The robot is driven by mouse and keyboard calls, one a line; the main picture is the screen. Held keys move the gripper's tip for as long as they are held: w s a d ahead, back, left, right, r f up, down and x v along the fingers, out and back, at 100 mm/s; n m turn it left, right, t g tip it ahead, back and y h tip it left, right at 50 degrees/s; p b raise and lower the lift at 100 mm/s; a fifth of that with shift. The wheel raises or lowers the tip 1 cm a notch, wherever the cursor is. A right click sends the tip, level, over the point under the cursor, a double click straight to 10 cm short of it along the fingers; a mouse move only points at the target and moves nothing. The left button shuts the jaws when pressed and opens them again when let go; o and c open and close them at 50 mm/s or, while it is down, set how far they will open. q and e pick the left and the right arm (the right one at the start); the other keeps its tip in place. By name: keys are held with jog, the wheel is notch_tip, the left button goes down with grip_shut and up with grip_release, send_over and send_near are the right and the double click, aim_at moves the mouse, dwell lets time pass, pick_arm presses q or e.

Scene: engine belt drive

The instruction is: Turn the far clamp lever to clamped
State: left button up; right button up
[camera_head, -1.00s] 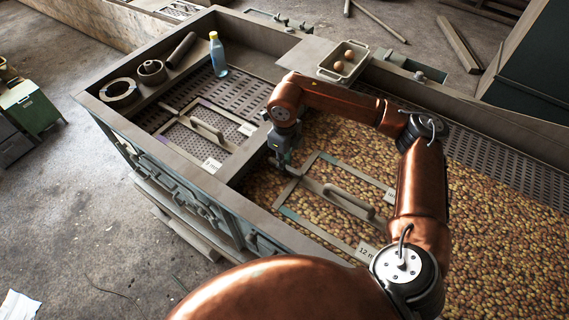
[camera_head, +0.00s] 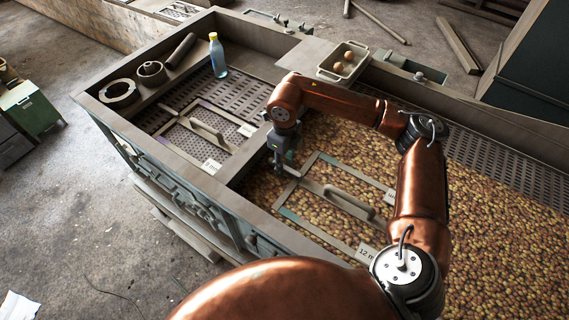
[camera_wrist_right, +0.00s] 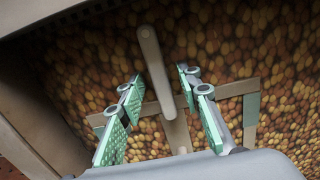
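A pale clamp lever (camera_wrist_right: 157,70) at the far end of the green-cornered frame (camera_wrist_right: 222,91) shows in the right wrist view. It crosses the frame's bar over a bed of brown, potato-like pieces. My right gripper (camera_wrist_right: 158,75) is open, its green-padded fingers on either side of the lever, with gaps visible on both sides. In the head view, the right gripper (camera_head: 285,160) points down at that frame's far left end and hides part of the lever. Whether a finger touches the lever cannot be told. My left gripper is not in view.
The green-cornered frame has a raised handle (camera_head: 348,202). A second frame with a handle (camera_head: 207,131) lies on the perforated plate to the left. A bottle (camera_head: 218,56), rings (camera_head: 119,93) and a small tray (camera_head: 343,61) stand farther back. The trough wall (camera_head: 205,178) runs close by the gripper.

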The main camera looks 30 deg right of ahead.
aim_at(285, 166)
notch_tip(285, 166, up, 12)
dwell(0.6)
jog(key=shift+a, duration=0.1)
dwell(0.4)
